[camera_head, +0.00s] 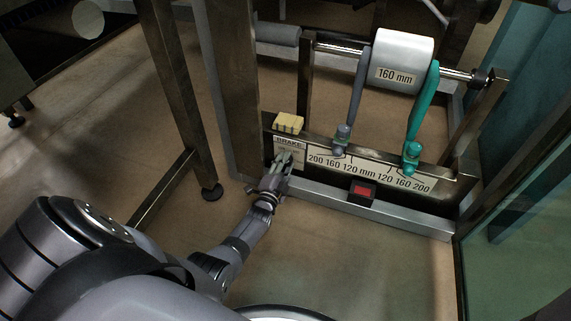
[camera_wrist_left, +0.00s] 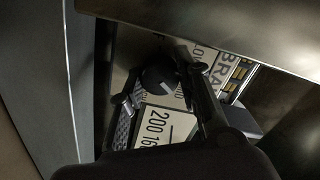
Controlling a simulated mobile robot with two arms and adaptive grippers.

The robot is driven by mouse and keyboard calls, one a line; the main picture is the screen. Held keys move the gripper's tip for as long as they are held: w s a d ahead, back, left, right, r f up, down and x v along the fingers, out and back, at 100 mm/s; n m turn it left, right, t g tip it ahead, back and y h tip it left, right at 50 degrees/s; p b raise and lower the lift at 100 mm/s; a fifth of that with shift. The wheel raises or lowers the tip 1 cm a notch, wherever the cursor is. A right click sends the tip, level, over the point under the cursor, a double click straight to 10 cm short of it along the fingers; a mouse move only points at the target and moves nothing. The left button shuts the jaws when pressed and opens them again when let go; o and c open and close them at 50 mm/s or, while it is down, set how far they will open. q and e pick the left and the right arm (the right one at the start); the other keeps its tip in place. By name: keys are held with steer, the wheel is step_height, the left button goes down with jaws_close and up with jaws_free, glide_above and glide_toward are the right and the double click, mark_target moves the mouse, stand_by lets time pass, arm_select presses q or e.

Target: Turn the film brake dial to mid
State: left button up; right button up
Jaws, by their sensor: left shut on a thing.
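The brake plate (camera_head: 290,142), a pale label reading BRAKE, is fixed at the left end of the machine's lower rail. My left gripper (camera_head: 286,164) is in front of it, its fingers closed on the brake dial and covering most of it in the head view. In the left wrist view a dark round dial (camera_wrist_left: 160,79) shows between the gripper's fingers (camera_wrist_left: 160,85), with part of the brake plate (camera_wrist_left: 229,68) beside it. The dial's pointer and its setting cannot be read. My right gripper is not in view.
Right of the brake plate is a scale plate (camera_head: 370,172) with numbers. A grey arm (camera_head: 357,92) and a teal arm (camera_head: 422,108) stand beside a white 160 mm roll (camera_head: 404,50). A red button box (camera_head: 362,191) and a cream block (camera_head: 289,123) are near the rail.

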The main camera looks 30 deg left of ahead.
arm_select(q)
steer(key=o, duration=1.1)
steer(key=shift+o, duration=0.2)
